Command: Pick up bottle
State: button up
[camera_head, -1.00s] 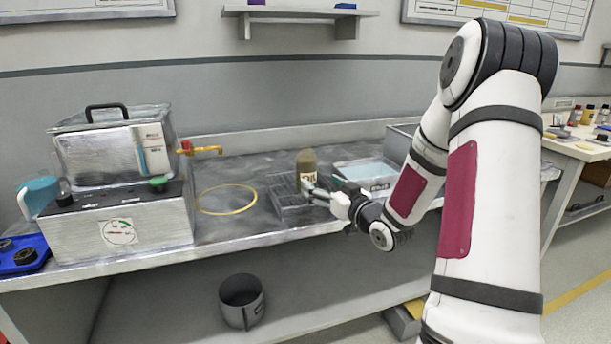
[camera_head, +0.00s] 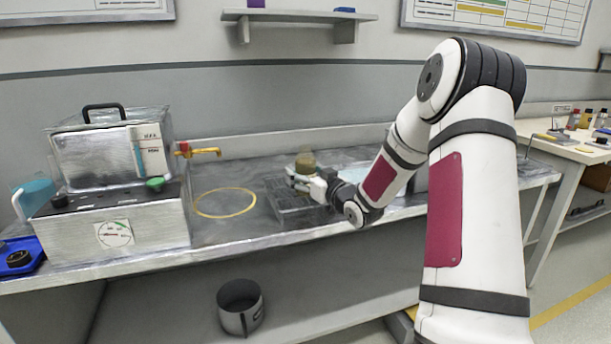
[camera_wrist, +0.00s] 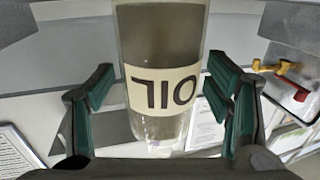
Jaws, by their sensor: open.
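The bottle (camera_head: 305,161) is dark olive and stands at a grey rack on the metal bench in the head view. In the wrist view the bottle (camera_wrist: 160,45) has a cream label reading "OIL", which appears upside down, and a clearer section beyond the label. My gripper (camera_head: 296,180) is at the bottle in the head view and hides its lower part. In the wrist view my gripper (camera_wrist: 163,100) is open, with one green-padded finger on each side of the bottle. Gaps show between the pads and the bottle, the right one narrower.
The grey rack (camera_head: 292,208) is below my gripper. A yellow ring (camera_head: 224,203) lies on the bench to the left, near a metal box unit (camera_head: 120,222) with a red and yellow tap (camera_head: 197,151). A dark bin (camera_head: 240,306) is on the lower shelf.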

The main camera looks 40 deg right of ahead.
jog(key=c, duration=1.5)
jog(key=shift+r, duration=0.1)
